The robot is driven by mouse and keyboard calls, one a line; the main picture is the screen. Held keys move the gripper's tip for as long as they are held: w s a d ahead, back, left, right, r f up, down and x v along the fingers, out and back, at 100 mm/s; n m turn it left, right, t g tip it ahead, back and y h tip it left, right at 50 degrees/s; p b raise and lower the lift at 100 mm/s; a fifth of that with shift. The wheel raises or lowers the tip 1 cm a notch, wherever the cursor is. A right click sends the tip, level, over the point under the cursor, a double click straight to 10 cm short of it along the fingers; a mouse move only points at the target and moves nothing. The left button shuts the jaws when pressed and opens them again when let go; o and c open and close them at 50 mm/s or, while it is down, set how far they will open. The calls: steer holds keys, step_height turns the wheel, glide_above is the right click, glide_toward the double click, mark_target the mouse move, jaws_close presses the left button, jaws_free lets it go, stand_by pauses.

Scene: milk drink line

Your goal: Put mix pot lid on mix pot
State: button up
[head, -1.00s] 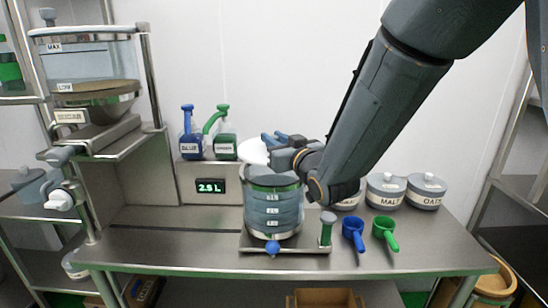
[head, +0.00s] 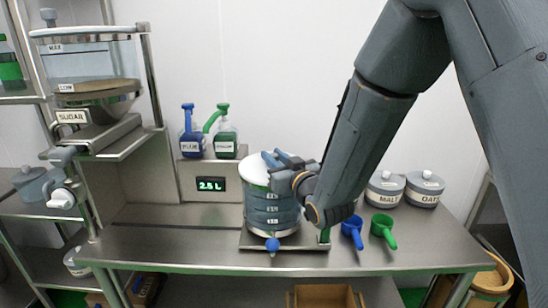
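The mix pot (head: 270,212) is a clear vessel with grey-blue bands. It stands upright on a metal stand on the steel table. The white mix pot lid (head: 256,170) is at the pot's top, its left part showing. My gripper (head: 273,161) is over the right part of the lid and appears shut on it. The fingers and wrist hide the lid's right side and its grip. I cannot tell whether the lid rests fully on the rim.
A blue scoop (head: 352,230) and a green scoop (head: 383,229) lie right of the pot. The MALT jar (head: 384,190) and OATS jar (head: 424,190) stand behind them. Blue (head: 192,140) and green (head: 224,140) bottles stand behind left. The table's left part is clear.

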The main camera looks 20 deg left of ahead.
steer(key=o, duration=0.5)
steer(key=shift+c, duration=0.2)
steer(key=shift+r, duration=0.2)
steer(key=b+v, duration=0.3)
steer(key=v, duration=0.9)
steer(key=shift+s+f, duration=0.1)
